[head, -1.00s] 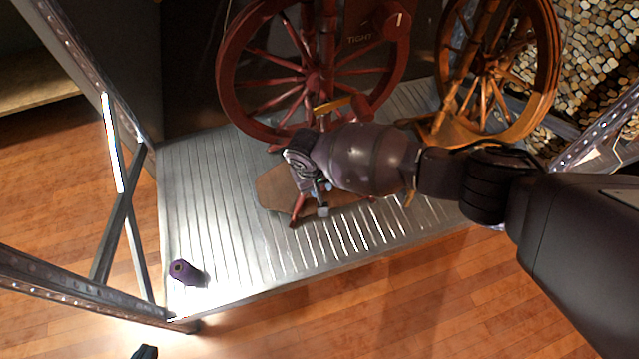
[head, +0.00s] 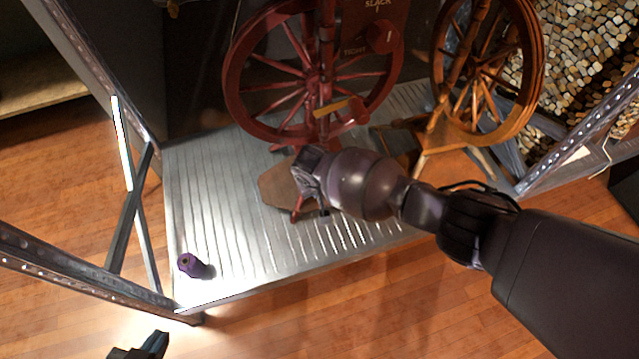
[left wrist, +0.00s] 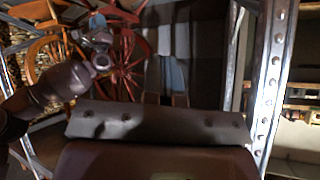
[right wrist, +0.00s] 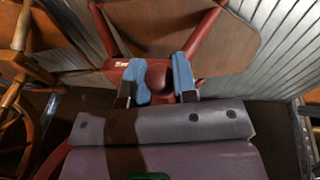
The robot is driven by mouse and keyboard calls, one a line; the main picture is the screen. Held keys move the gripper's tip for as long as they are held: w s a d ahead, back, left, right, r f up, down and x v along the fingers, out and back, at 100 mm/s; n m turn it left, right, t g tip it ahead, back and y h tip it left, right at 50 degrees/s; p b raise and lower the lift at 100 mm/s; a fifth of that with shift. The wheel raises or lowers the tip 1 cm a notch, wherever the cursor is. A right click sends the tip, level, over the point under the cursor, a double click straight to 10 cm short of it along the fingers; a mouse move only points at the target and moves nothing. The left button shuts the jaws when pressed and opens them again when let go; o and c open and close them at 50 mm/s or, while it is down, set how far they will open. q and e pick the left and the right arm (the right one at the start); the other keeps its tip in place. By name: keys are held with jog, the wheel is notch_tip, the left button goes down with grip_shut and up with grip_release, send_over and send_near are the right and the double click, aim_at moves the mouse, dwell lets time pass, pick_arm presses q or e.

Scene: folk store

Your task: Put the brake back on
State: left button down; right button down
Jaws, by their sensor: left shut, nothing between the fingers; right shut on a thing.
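A dark red spinning wheel (head: 312,70) stands on the ribbed metal platform. Its dark panel bears the words SLACK and TIGHT beside a red knob (head: 382,38). A brown wooden treadle (head: 275,188) lies at its foot. In the right wrist view my right gripper (right wrist: 160,72) has its blue-padded fingers shut on a round dark red part (right wrist: 158,77), with the treadle board behind. In the head view my right wrist hides most of that gripper. My left gripper (head: 142,347) is at the bottom left, shut and empty, away from the wheel.
A second, orange-brown spinning wheel (head: 490,75) stands close on the right. A purple spool (head: 192,265) lies at the platform's front left corner. Metal frame posts (head: 90,270) bound the left side. The platform (head: 225,215) is bare between spool and treadle.

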jog(key=shift+s+d+f+t+y+p, duration=0.1)
jog(key=shift+s+f+t+y+p, duration=0.1)
jog(key=shift+f+t, duration=0.35)
jog(key=shift+s+f+t+y+p, duration=0.1)
jog(key=shift+f+t+y, duration=0.1)
jog(key=shift+f+t, duration=0.35)
jog(key=shift+w+f+t, duration=0.15)
jog(key=shift+f+t, duration=0.6)
jog(key=shift+t, duration=0.25)
jog(key=c, duration=0.9)
grip_release()
jog(key=shift+w, duration=0.1)
jog(key=shift+r, duration=0.15)
